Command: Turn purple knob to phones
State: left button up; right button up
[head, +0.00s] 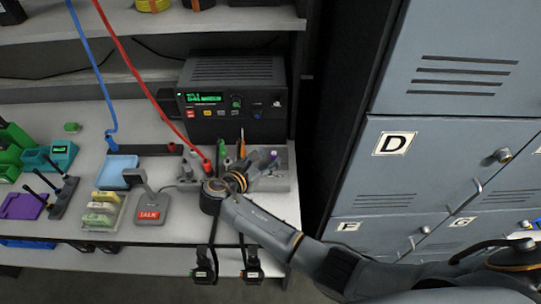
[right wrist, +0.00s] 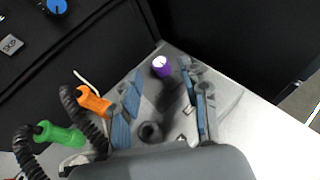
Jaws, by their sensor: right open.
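The purple knob (right wrist: 161,66) has a white top mark and stands on a grey panel (head: 283,181) beside the radio. In the head view the purple knob (head: 273,154) is a small dot just past the fingers. My right gripper (head: 262,166) reaches over the panel from the right. In the right wrist view my right gripper (right wrist: 166,82) is open, with the knob near the tips of its two fingers and a visible gap around it. I cannot tell which label the knob points at. My left gripper is not in view.
A black radio (head: 233,97) with a green display stands behind the panel. Green (right wrist: 60,134) and orange (right wrist: 94,104) handles with coiled cords are close on the left. A red cable (head: 150,88) runs down beside the gripper. Grey lockers (head: 452,70) stand to the right.

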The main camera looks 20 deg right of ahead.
jog(key=v, duration=0.4)
jog(key=shift+s+a, duration=0.1)
jog(key=shift+s, duration=0.05)
dwell(0.4)
